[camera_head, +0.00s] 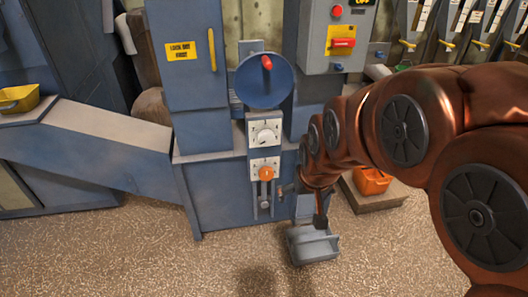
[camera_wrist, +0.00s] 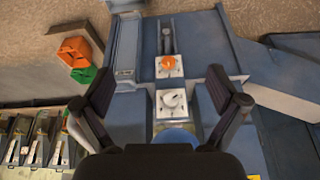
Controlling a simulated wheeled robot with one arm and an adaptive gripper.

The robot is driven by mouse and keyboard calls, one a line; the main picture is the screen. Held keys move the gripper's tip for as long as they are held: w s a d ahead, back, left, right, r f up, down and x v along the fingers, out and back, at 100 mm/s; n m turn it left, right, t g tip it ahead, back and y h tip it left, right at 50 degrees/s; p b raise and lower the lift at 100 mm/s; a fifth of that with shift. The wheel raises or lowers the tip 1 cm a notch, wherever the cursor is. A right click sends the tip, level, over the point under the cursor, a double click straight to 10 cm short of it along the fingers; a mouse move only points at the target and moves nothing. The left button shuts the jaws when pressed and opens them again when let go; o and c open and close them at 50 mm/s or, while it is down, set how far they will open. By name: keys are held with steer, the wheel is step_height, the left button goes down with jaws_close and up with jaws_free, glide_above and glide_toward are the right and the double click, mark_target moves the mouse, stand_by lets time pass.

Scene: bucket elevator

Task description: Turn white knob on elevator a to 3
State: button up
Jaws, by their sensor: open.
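In the head view, my arm comes in from the right and mostly hides the gripper, below and right of the knob.
An orange knob (camera_head: 265,172) on a slotted plate is just below the white one. A grey bin (camera_head: 313,247) and an orange bin (camera_head: 371,181) are low to the right. Open floor lies in front.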

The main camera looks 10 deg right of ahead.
steer(key=w+f+t+b, duration=0.3)
steer(key=w+f+b, duration=0.15)
steer(key=w, duration=0.45)
steer(key=w+f+t+b, duration=0.3)
steer(key=w+b, duration=0.2)
steer(key=w, duration=0.4)
steer(key=w+f+t+b, duration=0.3)
steer(key=w+f+b, duration=0.15)
steer(key=w, duration=0.45)
steer(key=m+t+h+b, duration=0.1)
steer(key=t+b, duration=0.3)
steer(key=b, duration=0.3)
glide_toward(267, 143)
steer(key=d, duration=0.1)
steer(key=w+t+b, duration=0.1)
steer(key=b, duration=0.1)
steer(key=w+f+t+b, duration=0.1)
steer(key=w+t+b, duration=0.1)
steer(key=w+f+t+b, duration=0.1)
steer(key=t+b, duration=0.1)
steer(key=b, duration=0.1)
steer(key=shift+w+a, duration=0.3)
steer(key=shift+w, duration=0.1)
steer(key=shift+b+x, duration=0.95)
steer(key=shift+x, duration=2.6)
